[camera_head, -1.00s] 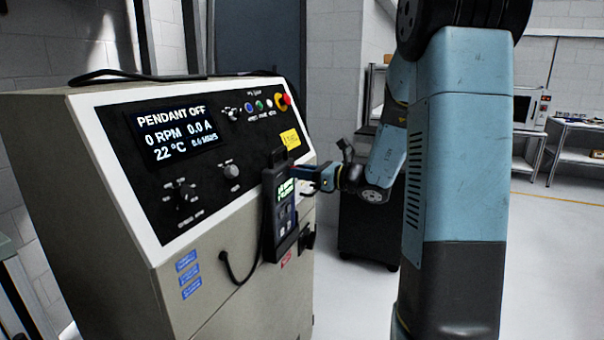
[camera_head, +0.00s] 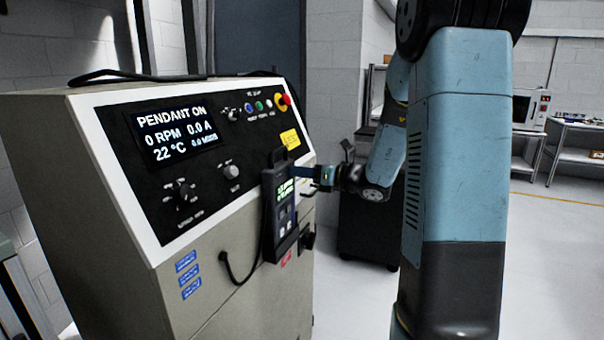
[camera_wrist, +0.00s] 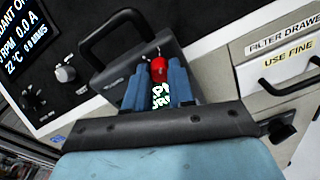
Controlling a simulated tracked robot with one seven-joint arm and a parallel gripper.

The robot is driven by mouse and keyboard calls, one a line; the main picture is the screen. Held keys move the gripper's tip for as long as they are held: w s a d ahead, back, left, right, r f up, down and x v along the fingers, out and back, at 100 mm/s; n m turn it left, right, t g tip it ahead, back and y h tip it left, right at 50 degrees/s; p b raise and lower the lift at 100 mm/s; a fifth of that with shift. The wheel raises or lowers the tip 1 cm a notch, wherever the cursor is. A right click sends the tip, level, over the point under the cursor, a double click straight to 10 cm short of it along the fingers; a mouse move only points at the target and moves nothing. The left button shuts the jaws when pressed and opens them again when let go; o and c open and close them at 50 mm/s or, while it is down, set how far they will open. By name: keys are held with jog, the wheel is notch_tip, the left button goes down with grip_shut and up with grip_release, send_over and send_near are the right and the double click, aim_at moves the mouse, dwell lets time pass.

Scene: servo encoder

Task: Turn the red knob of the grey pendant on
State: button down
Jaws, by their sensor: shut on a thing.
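The grey pendant (camera_head: 281,213) hangs upright on the front of the cabinet, its small screen lit. Its top and carry handle (camera_wrist: 112,38) show in the wrist view. The red knob (camera_wrist: 159,69) sits on the pendant's upper part, between my fingertips. My gripper (camera_wrist: 157,78) has its blue fingers shut on the red knob; the gripper (camera_head: 296,173) also shows in the head view at the pendant's upper right side. The knob is hidden there. The cabinet display (camera_head: 178,133) reads "PENDANT ON", 0 RPM, 0.0 A.
The cabinet panel (camera_head: 112,113) carries grey dials, small buttons and a red emergency stop (camera_head: 284,99) on yellow. A cable loops beside the pendant. A filter drawer (camera_wrist: 285,62) is at right in the wrist view. Clear floor lies right of my arm.

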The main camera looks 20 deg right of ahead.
jog(key=c, duration=1)
grip_release()
jog(key=shift+o, duration=0.2)
jog(key=v, duration=1.3)
jog(key=shift+s+d, duration=0.25)
jog(key=shift+d, duration=0.05)
jog(key=shift+f, duration=0.15)
